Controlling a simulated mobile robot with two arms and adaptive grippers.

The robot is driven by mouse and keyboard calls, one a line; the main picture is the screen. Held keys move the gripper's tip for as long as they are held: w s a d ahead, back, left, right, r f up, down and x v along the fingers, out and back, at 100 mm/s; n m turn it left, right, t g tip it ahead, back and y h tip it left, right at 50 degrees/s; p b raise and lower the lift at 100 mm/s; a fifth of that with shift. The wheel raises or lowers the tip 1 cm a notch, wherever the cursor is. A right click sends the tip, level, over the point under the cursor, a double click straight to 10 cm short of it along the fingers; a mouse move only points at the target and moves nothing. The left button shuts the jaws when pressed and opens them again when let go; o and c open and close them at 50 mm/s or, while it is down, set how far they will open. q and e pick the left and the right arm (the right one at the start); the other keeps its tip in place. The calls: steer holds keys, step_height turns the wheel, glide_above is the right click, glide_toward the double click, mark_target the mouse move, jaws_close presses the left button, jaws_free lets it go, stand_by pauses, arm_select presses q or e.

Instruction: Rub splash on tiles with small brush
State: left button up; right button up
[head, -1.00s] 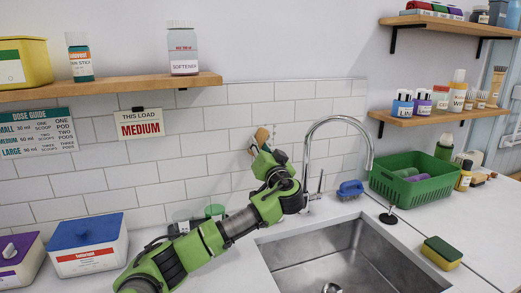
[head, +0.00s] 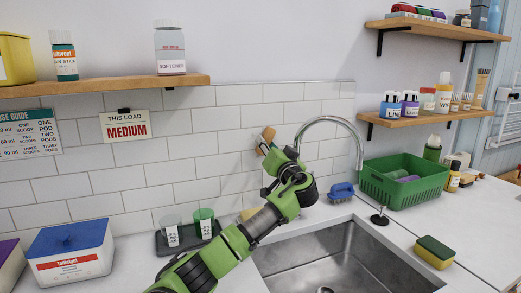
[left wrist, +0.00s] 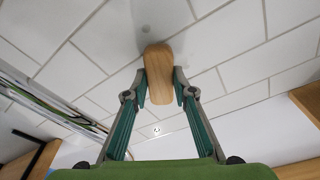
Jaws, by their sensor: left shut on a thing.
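My left gripper (head: 272,150) is shut on the small brush (head: 268,134), a wooden piece held up at the white tiled wall (head: 215,165), left of the tap. In the left wrist view the brush (left wrist: 159,72) lies between the two fingertips (left wrist: 160,85), its rounded wooden back towards the camera. Its bristles are hidden. Just beyond the brush's far end a faint grey mark (left wrist: 146,28), possibly the splash, shows on the tiles (left wrist: 110,30). Whether the brush touches the wall I cannot tell. My right gripper is not in view.
The tap (head: 358,140) and sink (head: 325,255) are right of my arm. A dark tray with cups (head: 172,230) stands behind the forearm. A blue brush (head: 341,191), green basket (head: 405,185) and sponge (head: 434,253) are to the right. A shelf (head: 110,87) hangs above left.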

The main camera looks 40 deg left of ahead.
arm_select(q)
steer(key=shift+w+d, duration=0.15)
steer(key=shift+w, duration=0.25)
steer(key=shift+r, duration=0.75)
steer(key=s+a, duration=0.1)
steer(key=s+b, duration=0.1)
steer(key=s, duration=0.1)
steer(key=shift+s+a, duration=0.1)
steer(key=shift+a, duration=0.3)
steer(key=shift+s+a+f+b, duration=0.1)
steer(key=shift+s+a+b, duration=0.2)
steer(key=shift+s, duration=0.35)
steer(key=shift+s+a+b, duration=0.2)
steer(key=shift+s+a, duration=0.1)
steer(key=shift+s, duration=0.3)
steer(key=shift+s+a, duration=0.2)
steer(key=shift+s, duration=0.2)
steer(key=shift+d, duration=0.1)
